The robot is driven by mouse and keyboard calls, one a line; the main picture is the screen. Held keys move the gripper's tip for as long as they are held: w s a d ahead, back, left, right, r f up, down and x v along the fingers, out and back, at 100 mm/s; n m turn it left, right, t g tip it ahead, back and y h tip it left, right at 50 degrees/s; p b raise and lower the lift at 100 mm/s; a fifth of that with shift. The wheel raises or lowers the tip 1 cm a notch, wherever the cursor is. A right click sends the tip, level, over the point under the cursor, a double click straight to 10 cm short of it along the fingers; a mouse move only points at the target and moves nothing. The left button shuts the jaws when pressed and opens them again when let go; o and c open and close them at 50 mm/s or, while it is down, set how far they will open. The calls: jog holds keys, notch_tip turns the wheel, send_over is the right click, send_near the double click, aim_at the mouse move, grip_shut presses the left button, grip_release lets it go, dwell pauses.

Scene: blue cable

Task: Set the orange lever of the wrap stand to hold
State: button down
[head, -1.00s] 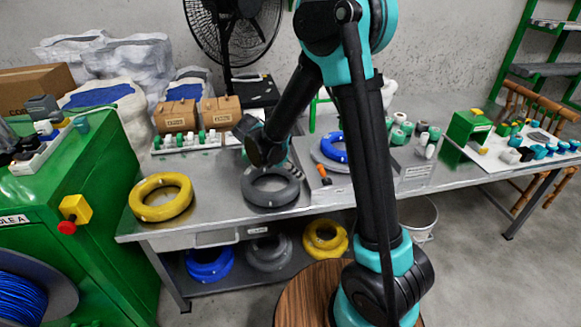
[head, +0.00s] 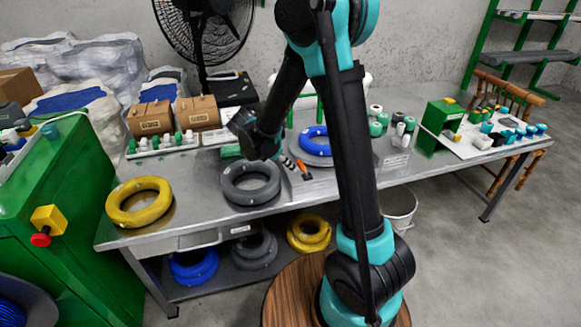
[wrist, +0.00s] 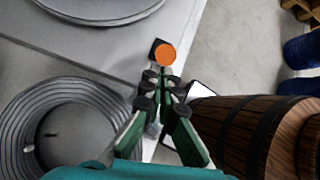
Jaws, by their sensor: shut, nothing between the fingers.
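The orange lever (head: 302,168) stands at the front edge of the metal table, beside the round grey plate of the wrap stand (head: 312,160), which bears a blue coil. In the wrist view the lever's round orange end (wrist: 165,54) shows just beyond my fingertips, with a dark block beside it. The plate's edge (wrist: 95,18) shows at upper left. My gripper (wrist: 160,82) is shut and empty, its tips pointing at the orange end. Whether they touch it I cannot tell. In the head view my gripper (head: 284,163) is partly hidden by my arm, left of the lever. Any lever markings are unreadable.
A grey coil (head: 250,183) lies close by on the left, a yellow coil (head: 140,202) further left. A round wooden stool or barrel (wrist: 245,130) stands below the table edge. Tape rolls (head: 378,120) and a green box (head: 441,122) are to the right.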

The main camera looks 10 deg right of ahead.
aim_at(301, 161)
jog(key=shift+d+r+y, duration=0.15)
jog(key=shift+d+y, duration=0.05)
jog(key=shift+y, duration=0.1)
jog(key=shift+d+r, duration=0.15)
jog(key=shift+w+d+r+g+y, duration=0.1)
jog(key=shift+d+r+g+y, duration=0.2)
jog(key=shift+d+y, duration=0.4)
jog(key=y, duration=0.1)
jog(key=d+r+y, duration=0.1)
jog(key=shift+w+d+y, duration=0.2)
jog(key=shift+d+y, duration=0.1)
jog(key=shift+y, duration=0.1)
jog(key=shift+w+d+r+g+y, duration=0.1)
jog(key=shift+w+d+g+y, duration=0.15)
jog(key=shift+d+y, duration=0.7)
jog(key=shift+w+d+r+g+y, duration=0.1)
jog(key=shift+d+g+y, duration=0.15)
jog(key=shift+d+y, duration=0.65)
jog(key=shift+d+f, duration=0.1)
